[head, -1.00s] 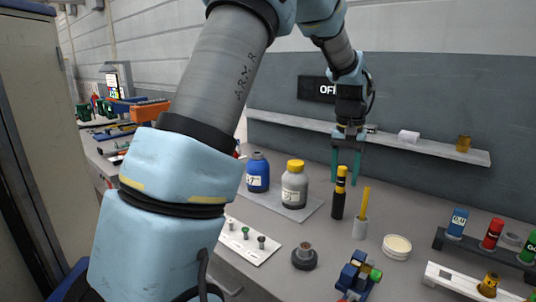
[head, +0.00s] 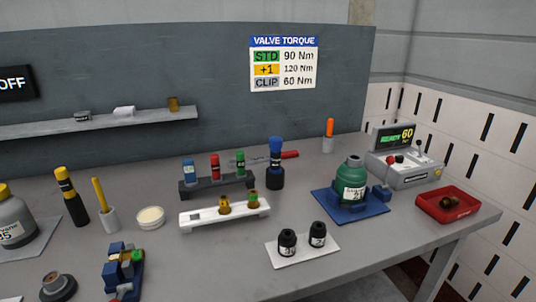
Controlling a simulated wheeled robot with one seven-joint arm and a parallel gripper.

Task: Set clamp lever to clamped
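A green bottle (head: 351,179) stands upright on a blue base (head: 327,204) at the right of the bench. A blue block (head: 381,193) sits at the base's right side; I cannot tell whether it is a clamp lever or how it is set. A smaller blue fixture (head: 117,262) with a green piece (head: 137,255) and a yellow part stands at the front left; no lever is clear on it. My gripper is out of the current head view.
A grey console (head: 405,172) with a small upright lever (head: 417,149) and a display stands behind the green bottle. A red tray (head: 447,205) lies near the right edge. Two black bottles on a white plate (head: 308,257) stand in front. A rack (head: 217,186) is mid-bench.

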